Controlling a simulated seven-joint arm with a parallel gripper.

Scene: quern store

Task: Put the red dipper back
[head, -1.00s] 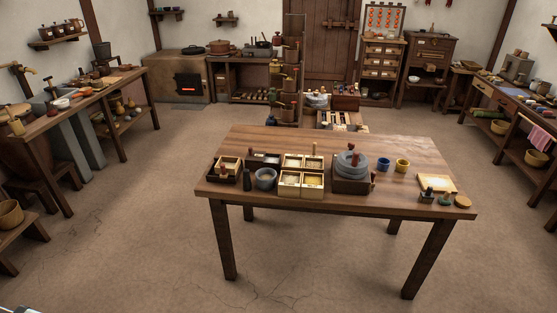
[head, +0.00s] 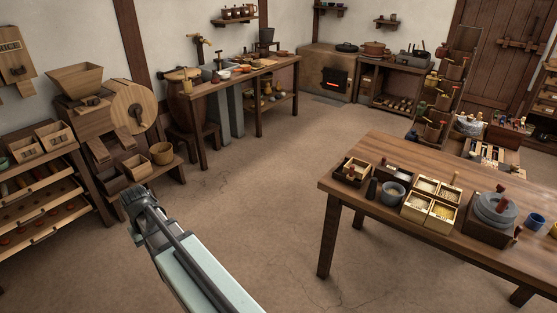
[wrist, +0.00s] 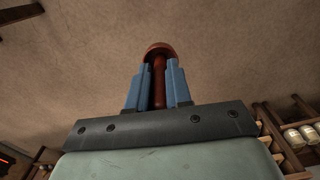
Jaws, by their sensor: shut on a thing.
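In the wrist view my gripper (wrist: 158,90) is shut on a red-brown thing, the red dipper (wrist: 158,65). Its straight shaft stands between the two blue fingers, and its rounded end shows just past the fingertips. Bare floor lies beyond it. In the head view my gripper (head: 138,198) is at lower left, over the floor, between the left shelves and the table. The dipper cannot be made out there. A tall dark stand (head: 440,120) at the back right bears several small vessels, some reddish; their kind is too small to tell.
A wooden table (head: 345,180) at right holds spice boxes (head: 430,200), a grey bowl (head: 392,192) and a quern (head: 493,210). At left are shelves (head: 45,200) and a wooden mill (head: 85,105). A workbench (head: 225,85) lines the back left wall. The floor between is clear.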

